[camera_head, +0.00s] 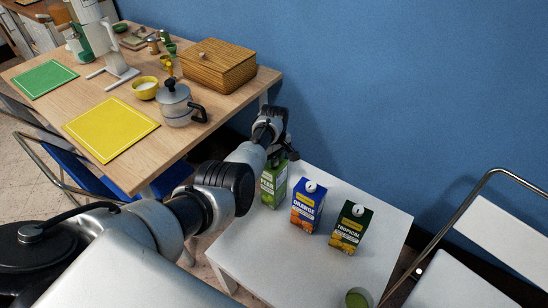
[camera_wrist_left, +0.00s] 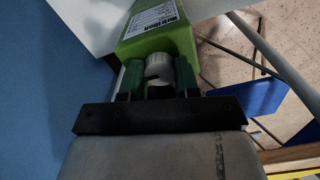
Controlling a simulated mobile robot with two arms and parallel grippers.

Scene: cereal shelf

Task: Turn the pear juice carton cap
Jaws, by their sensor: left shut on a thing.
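The green pear juice carton (camera_head: 272,186) stands on the white table, partly hidden behind my left arm. In the left wrist view the carton (camera_wrist_left: 158,40) shows a nutrition label and a white cap (camera_wrist_left: 159,68). My left gripper (camera_head: 283,156) is over the top of the carton. In the left wrist view its two fingers (camera_wrist_left: 158,78) are on either side of the white cap and shut on it. The cap is hidden in the head view. My right gripper is not in view.
A blue orange carton (camera_head: 308,207) and a dark green tropical carton (camera_head: 349,228) stand right of the pear carton on the white table (camera_head: 290,270). A green cup (camera_head: 358,298) is near the front. The blue wall is behind.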

